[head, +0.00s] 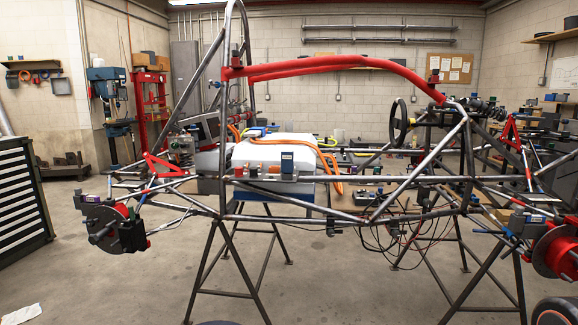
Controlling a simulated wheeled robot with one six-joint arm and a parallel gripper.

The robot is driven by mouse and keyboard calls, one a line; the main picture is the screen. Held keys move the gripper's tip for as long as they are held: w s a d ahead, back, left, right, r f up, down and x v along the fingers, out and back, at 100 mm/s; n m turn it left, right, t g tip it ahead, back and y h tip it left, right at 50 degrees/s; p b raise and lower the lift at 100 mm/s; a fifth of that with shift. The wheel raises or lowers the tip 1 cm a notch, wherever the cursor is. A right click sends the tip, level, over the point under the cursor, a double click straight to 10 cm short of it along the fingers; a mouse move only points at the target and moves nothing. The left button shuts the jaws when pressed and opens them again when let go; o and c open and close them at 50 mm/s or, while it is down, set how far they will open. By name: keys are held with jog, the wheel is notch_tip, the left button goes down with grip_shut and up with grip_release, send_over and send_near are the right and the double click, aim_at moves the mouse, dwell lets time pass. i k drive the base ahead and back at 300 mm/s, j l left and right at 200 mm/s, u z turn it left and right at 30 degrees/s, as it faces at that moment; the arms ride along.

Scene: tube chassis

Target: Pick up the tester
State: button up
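No gripper of mine shows in the head view. A tube chassis (295,217) stands across the middle on dark trestles. On its near side, in front of a white box (275,150), a small blue upright device (287,161) stands among small parts near the side rail. It may be the tester, but it is too small to be sure. Nothing is gripping it. Other small blue and grey items sit on the tubes, and I cannot tell whether one of them is the tester.
Orange cables (333,172) loop beside the white box. A red-padded bar (330,65) runs above it. Wheel hubs stick out at left (113,228) and right (557,254). A drawer cabinet (22,198) stands far left. The floor in front is mostly clear, with a white cloth (21,314) at lower left.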

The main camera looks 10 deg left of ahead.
aim_at(287, 157)
jog(key=k+j, duration=0.1)
jog(key=j, duration=1.1)
jog(key=k+j, duration=0.15)
jog(key=j, duration=0.4)
jog(key=l, duration=0.4)
jog(key=l+u, duration=0.2)
jog(key=l, duration=0.65)
jog(key=l+u, duration=0.25)
jog(key=l, duration=0.55)
jog(key=i+l+u, duration=0.25)
jog(key=i+l, duration=0.2)
jog(key=l, duration=0.15)
jog(key=i+l+u, duration=0.15)
jog(key=l, duration=0.2)
jog(key=i+l+u, duration=0.1)
jog(key=i+l, duration=0.15)
jog(key=l, duration=0.1)
